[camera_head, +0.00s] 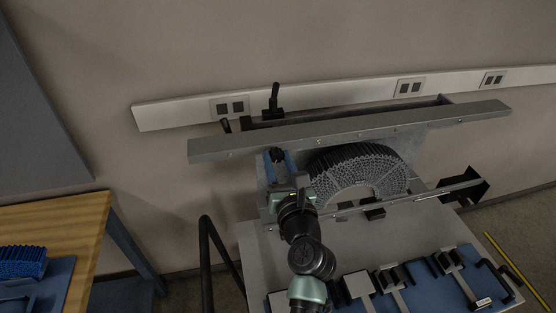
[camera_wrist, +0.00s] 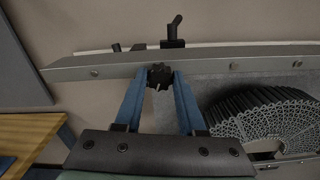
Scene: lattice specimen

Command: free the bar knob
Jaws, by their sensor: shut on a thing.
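The bar knob (camera_wrist: 160,73) is a black, lobed knob on the front of the long grey bar (camera_wrist: 230,66), near its left part. My gripper (camera_wrist: 159,80) has its two blue fingers on either side of the knob, shut on it. In the head view the knob (camera_head: 277,154) shows just below the bar (camera_head: 340,132), with my gripper (camera_head: 278,160) reaching up to it from below. The fan-shaped lattice specimen (camera_head: 360,172), with a dark outer surface and honeycomb face, sits under the bar to the right of my gripper.
A black lever handle (camera_head: 275,98) stands behind the bar. A black bracket (camera_head: 464,187) sticks out at the right. Blue-backed clamps (camera_head: 395,276) lie on the front of the grey bench. A wooden table (camera_head: 60,230) with a blue tray stands at left.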

